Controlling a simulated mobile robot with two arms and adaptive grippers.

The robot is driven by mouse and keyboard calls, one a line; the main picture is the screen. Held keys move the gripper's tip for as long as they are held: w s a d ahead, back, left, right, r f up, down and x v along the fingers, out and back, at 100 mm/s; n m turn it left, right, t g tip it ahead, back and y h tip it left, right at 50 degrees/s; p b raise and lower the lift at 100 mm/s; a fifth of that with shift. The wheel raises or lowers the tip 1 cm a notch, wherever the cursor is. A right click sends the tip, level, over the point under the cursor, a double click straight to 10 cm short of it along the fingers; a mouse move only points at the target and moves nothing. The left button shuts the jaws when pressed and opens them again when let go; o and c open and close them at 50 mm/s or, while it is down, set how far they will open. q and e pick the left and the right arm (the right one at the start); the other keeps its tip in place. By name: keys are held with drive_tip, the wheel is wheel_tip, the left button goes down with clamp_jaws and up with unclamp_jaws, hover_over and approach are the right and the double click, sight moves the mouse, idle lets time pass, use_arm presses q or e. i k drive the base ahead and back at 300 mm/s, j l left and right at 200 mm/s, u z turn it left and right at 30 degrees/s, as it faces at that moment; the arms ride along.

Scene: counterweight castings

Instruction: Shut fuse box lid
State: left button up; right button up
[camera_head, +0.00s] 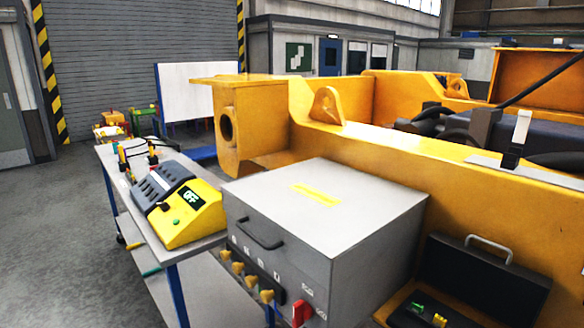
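A black box (418,318) with green and yellow pieces inside, which looks like the fuse box, is at the bottom right and is cut by the bottom edge. Its black lid (478,290) stands open, raised at the back against the yellow machine frame. A light grey handle (489,247) sits on the lid's upper edge. The box's left part is partly hidden behind the grey cabinet. Neither of my grippers is in view.
A large grey cabinet (330,205) with a handle, yellow knobs and a red switch stands just left of the black box. The yellow machine frame (450,175) runs behind both. A cart (125,185) on the left carries a yellow device (190,215) reading OFF. Open floor lies left.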

sight(513, 294)
drive_tip(key=k+l, duration=0.15)
drive_tip(key=l, duration=0.2)
drive_tip(key=k+l, duration=0.15)
drive_tip(key=l, duration=0.2)
drive_tip(key=k+l, duration=0.2)
drive_tip(key=l, duration=0.15)
drive_tip(key=k+l+u, duration=0.1)
drive_tip(key=l, duration=0.25)
